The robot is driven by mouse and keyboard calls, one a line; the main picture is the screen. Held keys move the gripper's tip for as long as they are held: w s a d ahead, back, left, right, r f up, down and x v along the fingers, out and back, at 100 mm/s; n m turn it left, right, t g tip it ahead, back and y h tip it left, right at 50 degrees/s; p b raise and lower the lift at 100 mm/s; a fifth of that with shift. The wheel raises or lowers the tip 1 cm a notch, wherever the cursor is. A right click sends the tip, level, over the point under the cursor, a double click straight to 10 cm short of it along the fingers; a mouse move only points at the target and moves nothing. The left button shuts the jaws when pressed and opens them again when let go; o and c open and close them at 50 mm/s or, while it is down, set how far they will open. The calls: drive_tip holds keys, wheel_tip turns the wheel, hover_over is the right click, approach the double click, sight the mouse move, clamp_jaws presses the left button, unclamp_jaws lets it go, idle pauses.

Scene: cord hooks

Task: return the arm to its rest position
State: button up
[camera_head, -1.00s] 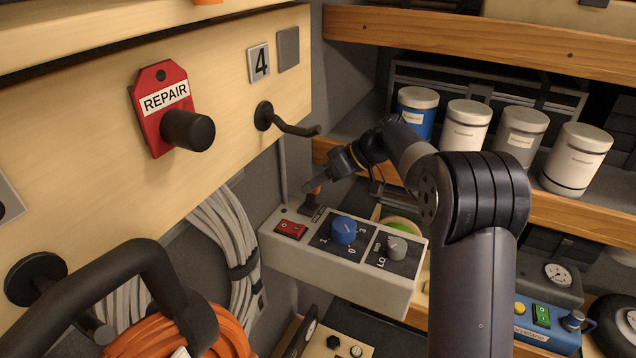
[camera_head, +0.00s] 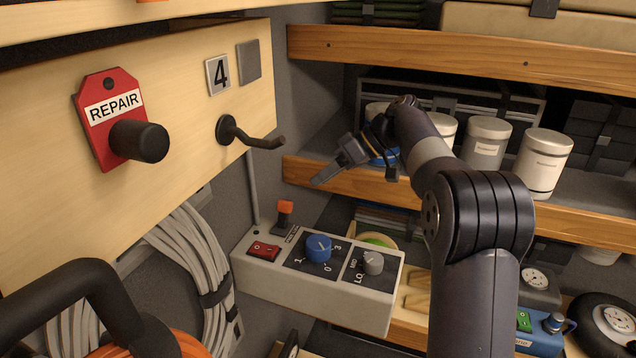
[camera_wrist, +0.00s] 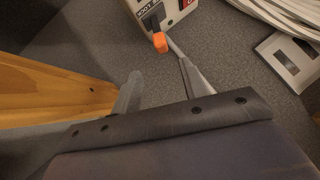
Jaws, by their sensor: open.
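My gripper (camera_head: 324,178) is raised in front of the wooden shelf edge, above and to the right of the grey control box (camera_head: 318,289). In the wrist view its two fingers (camera_wrist: 160,88) stand apart with nothing held between them. The control box carries a red rocker switch (camera_head: 264,251), a blue knob (camera_head: 319,248), a grey knob (camera_head: 370,263) and an orange-tipped lever (camera_head: 285,212). The lever's orange tip (camera_wrist: 160,42) also shows in the wrist view, apart from the fingers in the head view.
A hook (camera_head: 250,135) under the number 4 plate sticks out left of my gripper. A red REPAIR tag (camera_head: 105,120) hangs on the board. Several canisters (camera_head: 487,143) stand on the shelf behind my arm. A coiled grey cable (camera_head: 200,265) hangs left of the box.

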sight(289, 201)
drive_tip(key=p+x, duration=0.2)
drive_tip(key=x, duration=0.9)
drive_tip(key=shift+s+r, duration=0.1)
drive_tip(key=shift+r, duration=0.05)
drive_tip(key=shift+d, duration=0.1)
